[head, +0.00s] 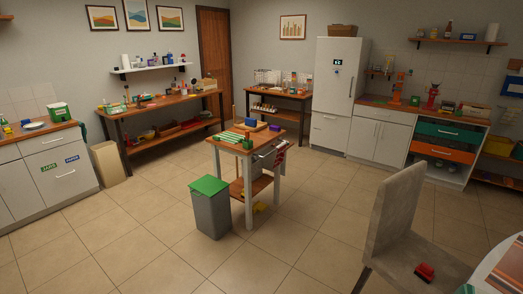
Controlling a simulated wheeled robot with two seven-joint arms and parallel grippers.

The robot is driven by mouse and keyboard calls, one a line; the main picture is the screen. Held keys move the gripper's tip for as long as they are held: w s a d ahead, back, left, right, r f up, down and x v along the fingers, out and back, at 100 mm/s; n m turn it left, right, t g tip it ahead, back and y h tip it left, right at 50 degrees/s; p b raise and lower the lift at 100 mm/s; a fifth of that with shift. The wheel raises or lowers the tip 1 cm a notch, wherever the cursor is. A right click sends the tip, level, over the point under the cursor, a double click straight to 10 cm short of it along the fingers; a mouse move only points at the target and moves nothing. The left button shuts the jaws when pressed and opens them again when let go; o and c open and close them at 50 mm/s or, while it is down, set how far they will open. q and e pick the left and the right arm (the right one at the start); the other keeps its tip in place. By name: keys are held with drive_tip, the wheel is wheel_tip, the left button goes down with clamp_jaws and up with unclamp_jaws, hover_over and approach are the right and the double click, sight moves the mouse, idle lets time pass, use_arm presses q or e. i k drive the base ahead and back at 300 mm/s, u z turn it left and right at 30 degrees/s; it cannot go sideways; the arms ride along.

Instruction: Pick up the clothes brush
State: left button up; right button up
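A small red and black object (425,272) lies on the seat of the grey chair (395,220) at the lower right. It looks like a clothes brush, but it is too small for me to be sure. No other thing in view is clearly a clothes brush. Neither of my grippers shows in the head view.
A table (482,277) with a striped mat stands at the right edge, close to the chair. A small kitchen cart (250,145) and a grey bin with a green lid (211,210) stand mid-room. Counters line the walls. The tiled floor (130,235) at left and front is clear.

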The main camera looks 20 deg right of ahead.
sight(425, 272)
drive_tip(key=z, duration=0.05)
drive_tip(key=i, duration=1.4)
drive_tip(key=z, duration=0.75)
drive_tip(key=i, duration=0.8)
drive_tip(key=z, duration=0.8)
